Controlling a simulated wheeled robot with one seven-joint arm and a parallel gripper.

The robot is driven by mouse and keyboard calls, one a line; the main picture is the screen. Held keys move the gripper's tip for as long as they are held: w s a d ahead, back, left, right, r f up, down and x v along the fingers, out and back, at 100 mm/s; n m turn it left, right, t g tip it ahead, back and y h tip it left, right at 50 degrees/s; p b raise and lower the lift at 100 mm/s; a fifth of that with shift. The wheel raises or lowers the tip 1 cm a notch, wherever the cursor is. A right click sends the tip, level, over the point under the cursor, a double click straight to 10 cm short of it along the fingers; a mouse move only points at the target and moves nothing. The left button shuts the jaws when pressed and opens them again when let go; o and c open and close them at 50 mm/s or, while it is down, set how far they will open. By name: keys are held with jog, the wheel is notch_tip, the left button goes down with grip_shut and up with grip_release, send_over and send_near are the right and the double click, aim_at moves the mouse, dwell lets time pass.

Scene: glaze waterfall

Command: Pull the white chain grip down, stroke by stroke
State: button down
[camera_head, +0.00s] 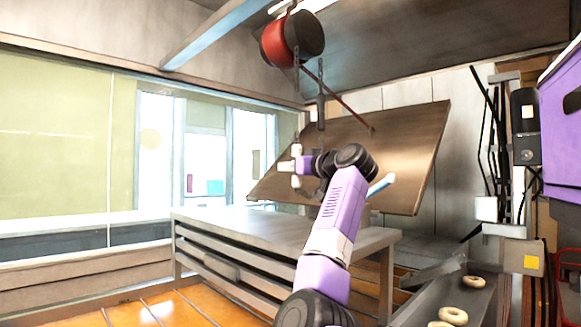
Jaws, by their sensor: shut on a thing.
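The white chain grip (296,181) hangs on the chain in the middle of the view, below the red and black hoist (291,38) at the top. My gripper (297,165) is shut around the white grip, which shows above and below the fingers. A second chain beside it carries a dark grip (321,111), higher up and apart from my gripper. My purple arm reaches up from the bottom and hides part of the scene behind.
A large tilted brown board (400,150) stands behind my arm, with a dark red bar reaching to it. A grey slatted table (240,221) is below.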

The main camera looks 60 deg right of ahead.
jog(key=shift+f, duration=0.1)
jog(key=c, duration=1.1)
grip_release()
jog(key=shift+s, duration=0.1)
jog(key=b+v, duration=0.2)
jog(key=v, duration=0.5)
jog(key=shift+s+a, duration=0.15)
jog(key=shift+s, duration=0.1)
